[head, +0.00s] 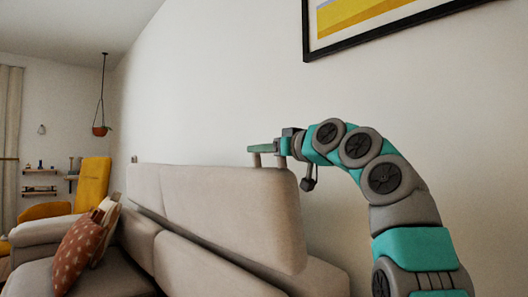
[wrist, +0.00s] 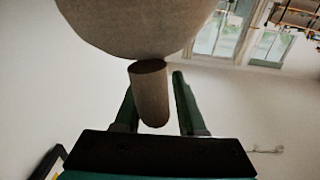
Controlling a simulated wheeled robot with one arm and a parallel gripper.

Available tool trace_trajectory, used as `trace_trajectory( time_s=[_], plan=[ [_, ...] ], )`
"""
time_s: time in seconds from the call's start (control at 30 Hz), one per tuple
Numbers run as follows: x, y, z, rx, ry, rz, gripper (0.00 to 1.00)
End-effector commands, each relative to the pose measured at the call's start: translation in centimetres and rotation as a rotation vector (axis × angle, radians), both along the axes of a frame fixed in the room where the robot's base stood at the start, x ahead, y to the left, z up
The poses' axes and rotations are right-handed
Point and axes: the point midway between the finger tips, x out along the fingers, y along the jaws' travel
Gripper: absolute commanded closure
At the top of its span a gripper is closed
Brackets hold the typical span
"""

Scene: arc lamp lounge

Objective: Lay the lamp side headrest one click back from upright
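The near headrest (head: 225,205) is a beige padded block on the sofa back, standing roughly upright. It fills the top of the wrist view (wrist: 140,25). A short round peg (wrist: 150,95) sticks out from it. My gripper (head: 262,149) is above the top edge of this headrest, near its right end. A second headrest (head: 144,186) stands farther left. No lamp is in view, so I cannot tell the lamp side from the frames.
A plain wall with a framed picture (head: 370,20) is close behind the sofa. A patterned cushion (head: 78,252) lies on the seat. A yellow chair (head: 92,182), shelves (head: 40,190) and a hanging plant pot (head: 100,130) are far left. Free air is above the headrests.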

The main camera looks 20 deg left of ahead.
Motion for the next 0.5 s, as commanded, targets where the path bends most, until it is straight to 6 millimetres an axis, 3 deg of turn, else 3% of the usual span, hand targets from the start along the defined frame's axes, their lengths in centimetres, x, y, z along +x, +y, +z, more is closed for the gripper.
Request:
trace_trajectory(
  time_s=[0.13, 0.5],
  plan=[
    [0.04, 0.01, -0.06, 0.0, 0.001, 0.0, 0.43],
    [-0.1, -0.25, -0.17, 0.0, 0.001, 0.0, 0.43]
  ],
)
